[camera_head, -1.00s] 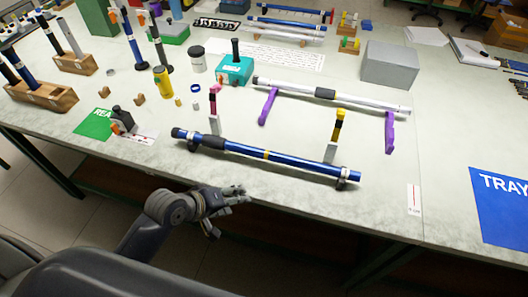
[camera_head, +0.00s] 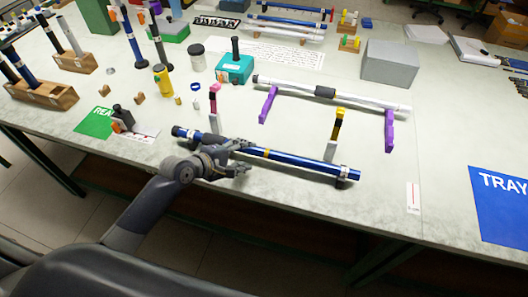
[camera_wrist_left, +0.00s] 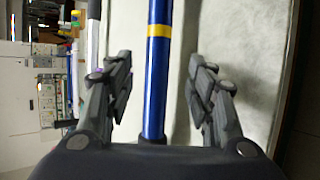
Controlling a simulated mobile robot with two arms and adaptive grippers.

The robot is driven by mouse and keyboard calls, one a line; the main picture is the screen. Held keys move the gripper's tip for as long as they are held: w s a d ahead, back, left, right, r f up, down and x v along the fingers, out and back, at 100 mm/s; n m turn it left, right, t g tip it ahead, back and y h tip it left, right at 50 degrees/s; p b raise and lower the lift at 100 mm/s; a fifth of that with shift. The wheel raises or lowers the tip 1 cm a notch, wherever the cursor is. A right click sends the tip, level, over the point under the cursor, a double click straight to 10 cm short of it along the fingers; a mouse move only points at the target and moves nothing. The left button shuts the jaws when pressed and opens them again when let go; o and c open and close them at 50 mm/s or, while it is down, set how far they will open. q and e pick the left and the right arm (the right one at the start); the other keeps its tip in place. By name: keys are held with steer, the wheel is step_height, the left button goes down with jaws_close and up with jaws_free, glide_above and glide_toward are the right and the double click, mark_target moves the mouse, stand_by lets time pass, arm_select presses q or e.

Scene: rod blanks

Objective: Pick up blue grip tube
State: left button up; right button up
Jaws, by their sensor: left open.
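The blue grip tube (camera_head: 305,163) is a long blue rod with black and silver ends and a yellow band. It lies near the table's front edge in the head view. My left gripper (camera_head: 243,158) is over the tube, left of the yellow band, hiding part of it. In the left wrist view the blue tube (camera_wrist_left: 157,75) runs between the two open fingers of my left gripper (camera_wrist_left: 164,80), with gaps on both sides. I cannot tell how far above the tube the fingers are. My right gripper is not in view.
Behind the tube, a white rod (camera_head: 365,100) rests on purple supports (camera_head: 390,130). A pink-topped post (camera_head: 214,110) and a yellow-and-black post (camera_head: 337,130) stand close behind the tube. A grey box (camera_head: 390,65) stands further back. The table at the right, before the blue tray mat (camera_head: 505,215), is clear.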

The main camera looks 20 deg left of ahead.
mark_target(254, 152)
arm_select(q)
steer(key=shift+p+x, duration=0.35)
steer(key=shift+x, duration=2.2)
steer(key=shift+d+r, duration=0.1)
steer(key=shift+r, duration=0.1)
steer(key=shift+c, duration=0.2)
steer(key=c, duration=1.1)
